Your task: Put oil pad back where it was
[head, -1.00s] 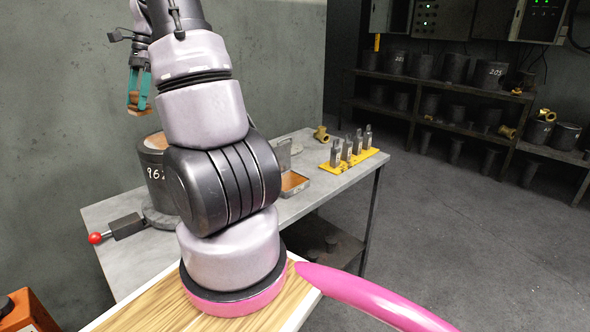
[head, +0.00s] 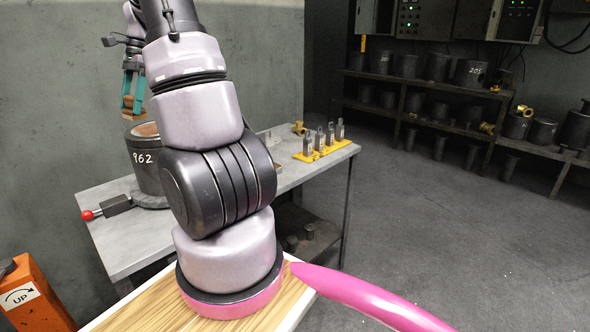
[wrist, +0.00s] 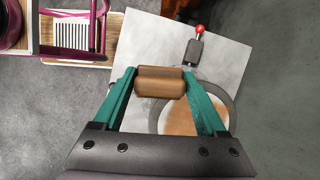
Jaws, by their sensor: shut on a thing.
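My gripper (head: 133,98) has teal fingers and is shut on the oil pad, a brown block (wrist: 160,81) held between the fingertips in the wrist view. In the head view the pad shows small and brown at the fingertips, above the dark pot marked 962 (head: 148,175). In the wrist view the pad is over the pot's grey rim (wrist: 157,112), clear of the table. The pot's orange-brown inside (wrist: 181,122) shows partly behind a finger. A small open tin on the table is almost wholly hidden behind my arm in the head view.
A grey table (head: 110,240) carries the pot, a red-knobbed handle (head: 88,214) and a yellow rack (head: 327,151) of several stamps. A brass fitting (head: 299,128) lies at its far end. An orange box (head: 38,295) stands at left. Shelves of dark pots line the back; the right floor is clear.

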